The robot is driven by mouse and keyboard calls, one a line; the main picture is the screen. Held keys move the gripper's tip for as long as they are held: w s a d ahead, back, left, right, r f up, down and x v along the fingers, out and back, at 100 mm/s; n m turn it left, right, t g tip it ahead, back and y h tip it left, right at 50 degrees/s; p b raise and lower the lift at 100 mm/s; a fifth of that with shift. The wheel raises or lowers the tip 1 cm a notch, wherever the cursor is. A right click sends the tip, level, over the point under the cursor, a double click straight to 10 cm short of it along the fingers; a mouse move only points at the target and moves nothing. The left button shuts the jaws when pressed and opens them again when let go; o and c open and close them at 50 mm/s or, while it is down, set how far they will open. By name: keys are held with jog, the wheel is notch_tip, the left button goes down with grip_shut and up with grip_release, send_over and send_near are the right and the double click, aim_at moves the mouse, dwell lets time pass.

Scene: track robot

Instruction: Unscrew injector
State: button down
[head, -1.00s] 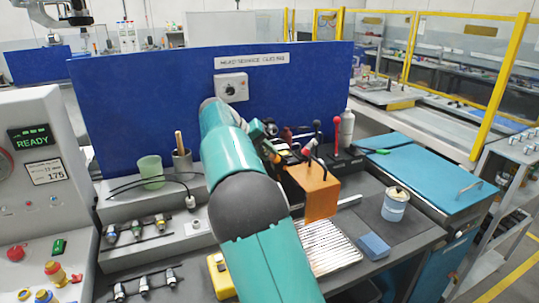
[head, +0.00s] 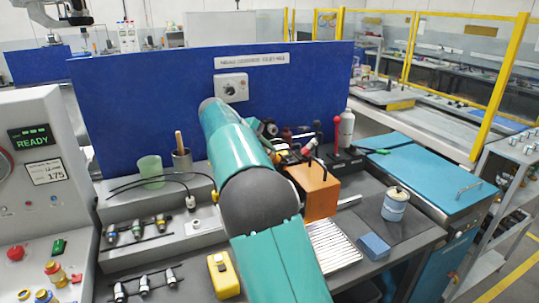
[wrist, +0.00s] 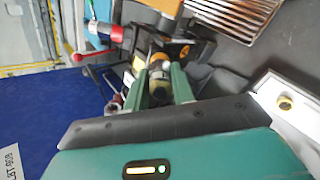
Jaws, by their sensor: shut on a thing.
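In the wrist view, the two green fingers of my gripper (wrist: 161,88) are closed around an injector (wrist: 158,70) with silver, black and yellowish parts. Its far end sits at a dark fixture (wrist: 185,52) with yellow parts. The blur hides whether its thread is still engaged. In the head view, my arm covers most of the gripper and the grip point; the fixture shows just behind the orange block (head: 318,192). More injectors lie in two racks at the left, one on the upper step (head: 137,230) and one on the lower surface (head: 145,284).
A yellow device (head: 222,276) lies left of my arm. A metal ribbed tray (head: 333,246), blue block (head: 374,246) and a can (head: 396,206) are at the right. A red-knobbed lever (head: 336,135) and white bottle (head: 346,129) stand behind. A blue panel (head: 130,100) bounds the back.

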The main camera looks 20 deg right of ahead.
jog(key=n, duration=0.3)
jog(key=shift+n, duration=0.4)
jog(key=n, duration=0.4)
jog(key=shift+n, duration=0.4)
jog(key=n, duration=0.3)
jog(key=shift+n, duration=0.3)
jog(key=shift+n, duration=0.7)
jog(key=n, duration=0.4)
jog(key=shift+a+r, duration=0.25)
